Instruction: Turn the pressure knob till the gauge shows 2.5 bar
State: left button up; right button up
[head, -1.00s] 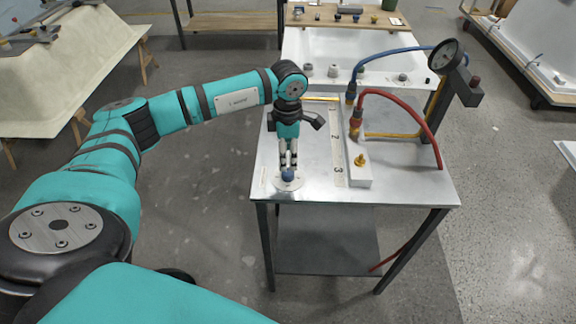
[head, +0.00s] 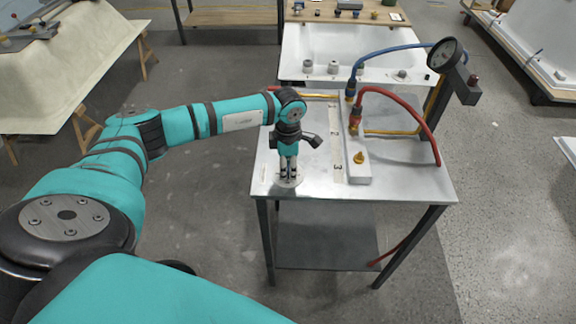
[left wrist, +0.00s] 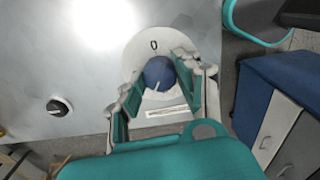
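The blue pressure knob (left wrist: 158,73) sits on a round white plate (left wrist: 137,58) marked with a 0 in the left wrist view. A white pointer line shows on it. In the head view the plate (head: 290,184) is at the table's front left, and my fingers hide most of the knob. My left gripper (head: 289,178) points straight down over it. Its fingers (left wrist: 161,82) stand apart on either side of the knob; I cannot tell whether they touch it. The round gauge (head: 444,54) is at the back right; its needle is too small to read. My right gripper is not in view.
The metal table (head: 405,185) carries a pale block (head: 358,172) with a brass fitting, and red (head: 425,118) and blue hoses (head: 385,54) right of my gripper. A white tub (head: 355,52) stands behind. A black knob (left wrist: 60,106) is left in the wrist view.

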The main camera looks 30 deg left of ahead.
pick_arm(q)
jog(key=c, duration=0.4)
jog(key=shift+f+m+b, duration=0.25)
jog(key=shift+m+b, duration=0.25)
jog(key=shift+b, duration=0.6)
jog(key=shift+c, duration=0.3)
jog(key=shift+r+m+b, duration=0.1)
jog(key=shift+m+b, duration=0.2)
jog(key=shift+r, duration=0.15)
jog(key=o, duration=1.1)
jog(key=shift+o, duration=0.2)
jog(key=shift+r, duration=0.15)
